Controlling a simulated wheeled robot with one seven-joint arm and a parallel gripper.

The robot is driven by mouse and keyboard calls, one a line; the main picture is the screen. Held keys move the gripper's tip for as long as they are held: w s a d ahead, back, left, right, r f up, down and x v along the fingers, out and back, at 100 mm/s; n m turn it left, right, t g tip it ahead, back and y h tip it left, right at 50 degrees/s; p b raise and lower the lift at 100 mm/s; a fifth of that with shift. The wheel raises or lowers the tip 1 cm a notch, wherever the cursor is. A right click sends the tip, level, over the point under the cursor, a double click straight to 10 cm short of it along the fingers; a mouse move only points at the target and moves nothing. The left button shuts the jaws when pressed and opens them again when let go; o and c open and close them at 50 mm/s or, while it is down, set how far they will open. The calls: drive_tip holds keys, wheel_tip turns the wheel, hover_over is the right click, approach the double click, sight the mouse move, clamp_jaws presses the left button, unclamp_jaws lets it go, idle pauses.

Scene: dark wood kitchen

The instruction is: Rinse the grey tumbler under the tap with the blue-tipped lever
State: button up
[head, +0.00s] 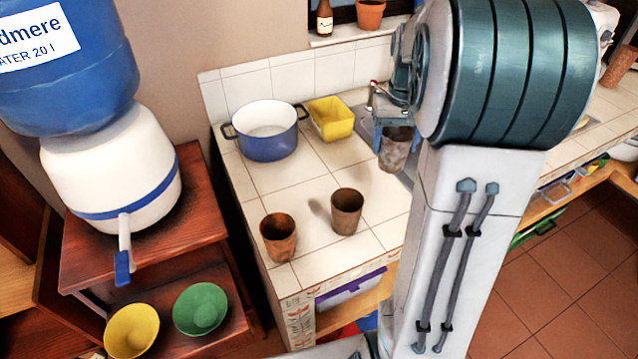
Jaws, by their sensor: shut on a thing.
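A grey, speckled tumbler (394,155) hangs upright between the blue fingers of my gripper (396,131), which is shut on it. It is held by its upper part, in front of the sink area at the back of the tiled counter. A small metal tap with a red tip (373,88) shows just left of my gripper, partly hidden by it. No blue-tipped lever shows at the sink; my arm hides part of it. A blue-tipped lever (123,268) is on the white water dispenser (110,180) at the left.
Two brown tumblers (278,238) (347,211) stand near the counter's front left. A blue pot (266,146) and yellow tub (331,118) stand behind. Yellow (132,331) and green (201,309) bowls sit on the shelf below the dispenser. The counter middle is clear.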

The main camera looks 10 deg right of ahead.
drive_tip(key=shift+w+a+f+p, duration=0.25)
drive_tip(key=shift+a+f+p, duration=0.15)
drive_tip(key=shift+a+f, duration=1.45)
drive_tip(key=shift+w+a+f+p, duration=0.2)
drive_tip(key=shift+a+f+p, duration=0.15)
drive_tip(key=shift+a+f, duration=1.5)
drive_tip(key=shift+w+a+f+p, duration=0.25)
drive_tip(key=shift+a+f+p, duration=0.15)
drive_tip(key=shift+a+f, duration=1.45)
drive_tip(key=shift+a+r, duration=0.1)
drive_tip(key=shift+a, duration=0.05)
drive_tip(key=o, duration=1)
